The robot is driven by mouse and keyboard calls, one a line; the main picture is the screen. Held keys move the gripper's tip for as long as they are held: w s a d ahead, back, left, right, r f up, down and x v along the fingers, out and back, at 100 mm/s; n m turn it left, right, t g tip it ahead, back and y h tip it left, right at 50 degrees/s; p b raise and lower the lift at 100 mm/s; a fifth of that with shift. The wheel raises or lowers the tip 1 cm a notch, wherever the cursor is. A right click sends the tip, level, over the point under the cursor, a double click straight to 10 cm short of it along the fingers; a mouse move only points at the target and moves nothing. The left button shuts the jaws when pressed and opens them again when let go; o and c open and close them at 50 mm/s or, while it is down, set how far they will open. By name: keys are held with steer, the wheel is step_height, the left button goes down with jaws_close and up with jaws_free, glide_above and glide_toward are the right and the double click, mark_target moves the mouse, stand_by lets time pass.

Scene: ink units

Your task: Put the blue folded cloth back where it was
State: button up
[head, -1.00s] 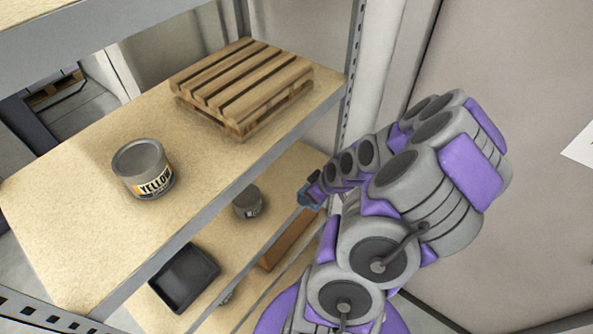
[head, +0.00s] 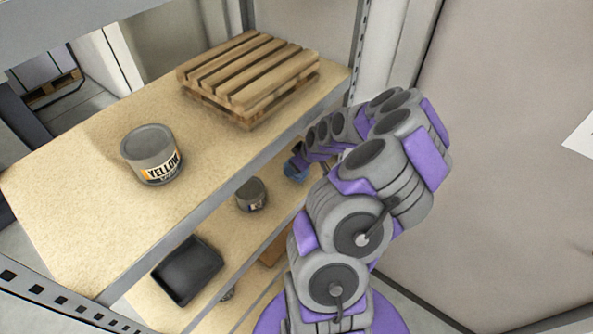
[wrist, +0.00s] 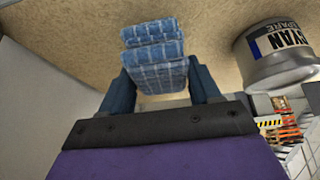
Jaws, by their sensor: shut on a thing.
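The blue folded cloth (wrist: 155,55) with pale lines is between the two fingers of my gripper (wrist: 163,88) in the wrist view. My gripper is shut on it. In the head view my gripper (head: 297,165) is at the right end of the lower shelf (head: 222,225), under the upper shelf's edge, and a small blue patch of the cloth (head: 294,173) shows there. In the wrist view the cloth is in front of a tan shelf surface (wrist: 213,45). I cannot tell whether the cloth touches it.
A grey can labelled "CYAN" (wrist: 277,55) is right of the cloth. In the head view a grey can (head: 251,194) and a black tray (head: 188,270) stand on the lower shelf. The upper shelf (head: 85,205) holds a "YELLOW" can (head: 152,155) and a wooden pallet (head: 250,75).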

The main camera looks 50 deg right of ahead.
steer(key=f, duration=0.1)
steer(key=d+f, duration=0.1)
steer(key=f, duration=0.1)
steer(key=shift+d+f, duration=0.1)
steer(key=shift+f, duration=0.1)
steer(key=shift+c, duration=0.4)
steer(key=shift+d, duration=0.25)
steer(key=o, duration=1)
steer(key=shift+a+r, duration=0.1)
steer(key=shift+a, duration=0.25)
steer(key=shift+s+r, duration=0.1)
steer(key=shift+r, duration=0.2)
steer(key=v, duration=0.5)
steer(key=p+v, duration=0.1)
steer(key=v, duration=0.5)
steer(key=shift+s+d+r, duration=0.1)
steer(key=shift+d+r, duration=0.1)
